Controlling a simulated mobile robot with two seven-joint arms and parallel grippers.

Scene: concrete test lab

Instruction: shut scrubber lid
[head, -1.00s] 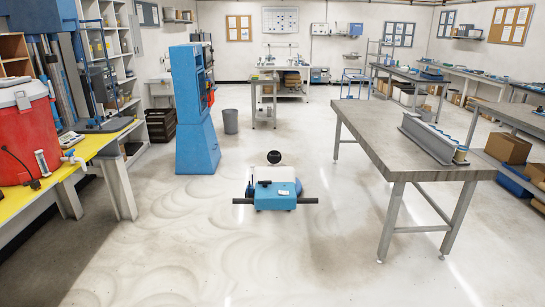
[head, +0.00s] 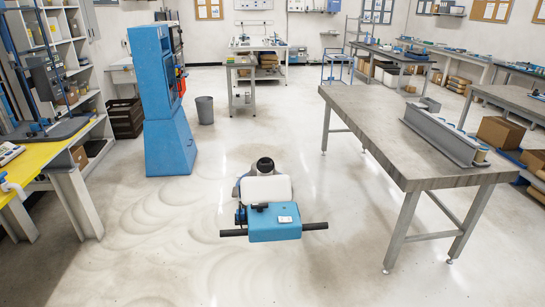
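The floor scrubber (head: 274,222) stands on the open floor near the middle of the view. Its near part is a blue box with a black handlebar (head: 233,233) sticking out to both sides and a small pale label on top. A white panel (head: 266,189) shows just beyond the blue part, with a dark round part (head: 264,164) behind it. I cannot tell for sure which panel is the lid or how far open it is. Neither of my grippers is in view.
A grey metal table (head: 385,130) with a steel channel (head: 440,135) on it stands to the right. A blue cabinet (head: 165,105) and a grey bin (head: 205,110) are at left. A yellow-topped bench (head: 40,165) lines the left edge. Floor before the scrubber is clear.

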